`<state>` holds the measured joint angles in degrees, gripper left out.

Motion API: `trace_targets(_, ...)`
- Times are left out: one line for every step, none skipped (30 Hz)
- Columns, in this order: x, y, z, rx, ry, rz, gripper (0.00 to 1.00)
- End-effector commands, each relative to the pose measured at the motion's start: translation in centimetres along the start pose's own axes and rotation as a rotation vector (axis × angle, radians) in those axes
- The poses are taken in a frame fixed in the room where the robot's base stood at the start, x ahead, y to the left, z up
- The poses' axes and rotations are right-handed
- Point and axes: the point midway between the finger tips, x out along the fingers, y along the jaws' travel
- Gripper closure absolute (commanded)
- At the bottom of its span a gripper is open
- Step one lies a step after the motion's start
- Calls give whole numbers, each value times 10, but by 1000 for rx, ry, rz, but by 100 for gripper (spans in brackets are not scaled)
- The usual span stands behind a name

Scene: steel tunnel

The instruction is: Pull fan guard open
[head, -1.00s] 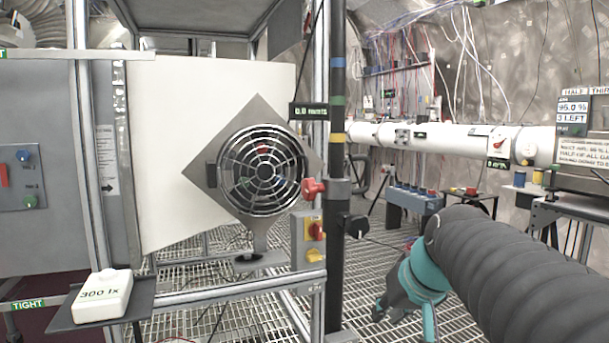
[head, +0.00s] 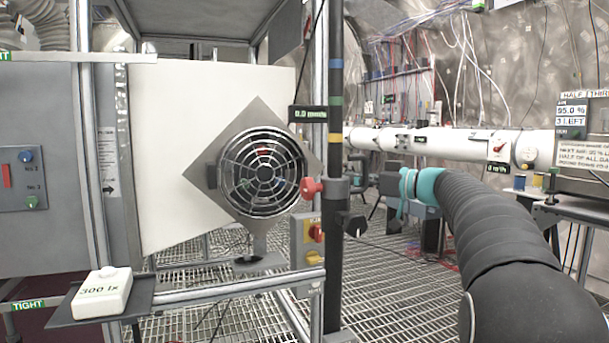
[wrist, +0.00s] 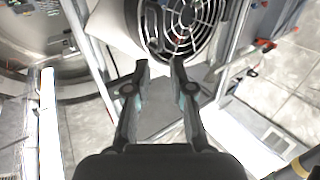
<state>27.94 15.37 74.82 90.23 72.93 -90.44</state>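The fan guard (head: 264,173) is a round wire grille on a grey diamond-shaped plate (head: 259,108) in the head view, and it looks flat against the fan. In the wrist view the guard (wrist: 187,18) shows at the top, beyond my fingertips. My gripper (wrist: 160,67) is open there, its two dark fingers apart with nothing between them, and it does not touch the guard. In the head view my gripper is to the right of the guard and the dark post, its fingers hard to make out.
A dark post (head: 335,112) with coloured bands and a red knob (head: 311,188) stands just right of the guard. A switch box (head: 308,240) and a metal rail (head: 225,287) are below. A white panel (head: 165,150) is behind. A white pipe (head: 450,143) runs at right.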

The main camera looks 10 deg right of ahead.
Motion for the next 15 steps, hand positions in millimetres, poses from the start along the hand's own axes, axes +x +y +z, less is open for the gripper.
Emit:
trace_targets(6,-1,-1,1,0,-3,78)
trace_targets(10,-1,-1,1,-1,-3,78)
trace_targets(17,-1,-1,2,-1,-3,78)
trace_targets(22,-1,-1,2,-1,-4,78)
trace_targets(27,-1,-1,2,-2,-4,78)
trace_targets(34,-1,-1,2,-2,-3,78)
trace_targets(40,-1,-2,3,-2,-4,78)
trace_targets(46,-1,-1,3,-2,-4,78)
trace_targets(54,-1,-1,3,-2,-3,78)
trace_targets(59,-1,-1,4,-2,-4,78)
trace_targets(65,-1,-1,3,-2,-4,78)
trace_targets(72,-1,-2,3,-2,-3,78)
trace_targets(78,-2,-1,4,-2,-4,78)
trace_targets(84,-2,-1,4,-3,-4,78)
trace_targets(91,-1,-1,5,-3,-3,78)
